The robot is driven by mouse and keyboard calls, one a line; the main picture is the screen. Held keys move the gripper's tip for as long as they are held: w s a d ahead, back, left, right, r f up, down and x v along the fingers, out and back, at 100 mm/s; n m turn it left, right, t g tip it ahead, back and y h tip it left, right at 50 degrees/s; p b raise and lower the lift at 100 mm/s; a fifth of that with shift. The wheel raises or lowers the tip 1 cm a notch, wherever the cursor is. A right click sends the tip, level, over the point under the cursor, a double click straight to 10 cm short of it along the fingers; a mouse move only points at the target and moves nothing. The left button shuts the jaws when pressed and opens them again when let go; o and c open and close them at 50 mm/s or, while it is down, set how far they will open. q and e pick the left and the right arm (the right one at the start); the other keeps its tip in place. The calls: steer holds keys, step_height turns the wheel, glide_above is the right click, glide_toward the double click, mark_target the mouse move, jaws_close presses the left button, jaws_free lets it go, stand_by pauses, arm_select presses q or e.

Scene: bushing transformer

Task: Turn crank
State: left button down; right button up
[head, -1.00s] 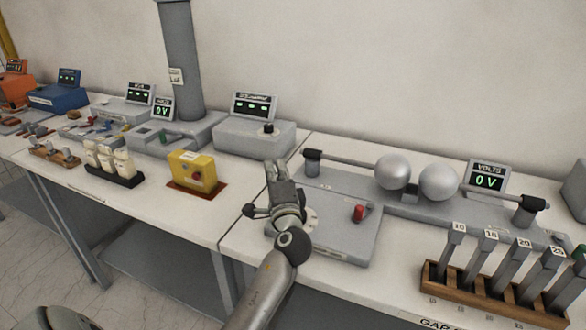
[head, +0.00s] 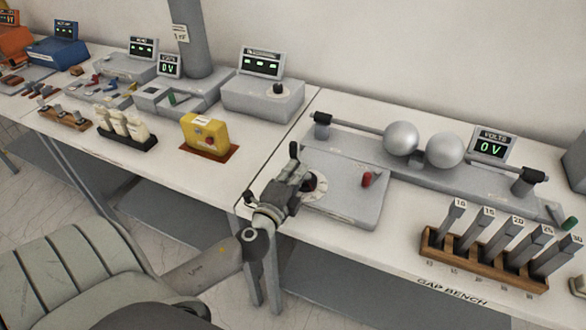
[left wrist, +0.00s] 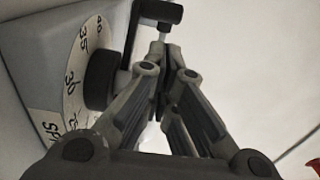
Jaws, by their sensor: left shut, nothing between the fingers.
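The grey box (head: 355,203) on the near table has a white dial (head: 316,186) at its left and a red knob (head: 367,179) on top. A black crank handle (head: 294,150) stands up beside the dial. My left gripper (head: 303,171) is over the dial's left side, close to the crank. In the left wrist view its fingers (left wrist: 165,58) are closed together with nothing between them. The black crank arm (left wrist: 160,12) passes just beyond the fingertips, and the hub (left wrist: 100,80) sits left of them in front of the numbered dial (left wrist: 75,75). Contact cannot be told.
Two metal spheres (head: 402,138) on rods and a volts display (head: 490,146) stand behind the box. A wooden rack (head: 432,244) of numbered bars is at right. A yellow box (head: 203,133) is on the left table. A grey padded shape (head: 60,265) fills the lower left.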

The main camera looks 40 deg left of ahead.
mark_target(293, 150)
arm_select(q)
steer(key=p+x, duration=0.1)
steer(key=x, duration=0.4)
steer(key=shift+w+a, duration=0.1)
steer(key=shift+w, duration=0.3)
steer(key=shift+w+a, duration=0.1)
steer(key=shift+w, duration=0.1)
steer(key=shift+s+n+y, duration=0.1)
steer(key=shift+n+y, duration=0.2)
steer(key=shift+y, duration=0.1)
steer(key=shift+s+a+n+g+y, duration=0.2)
steer(key=shift+n+g+y, duration=0.25)
steer(key=shift+y, duration=0.35)
steer(key=n+y, duration=0.1)
steer(key=n+g+y+b, duration=0.1)
steer(key=s+n+g+y+b, duration=0.1)
steer(key=y, duration=0.1)
steer(key=shift+a+f, duration=0.15)
steer(key=shift+a, duration=0.2)
steer(key=shift+s+a+n+g+y+b, duration=0.1)
steer(key=shift+s+n+g+y+b, duration=0.1)
steer(key=shift+n+g+y+b, duration=0.45)
steer(key=shift+s+a, duration=0.15)
steer(key=shift+s, duration=0.1)
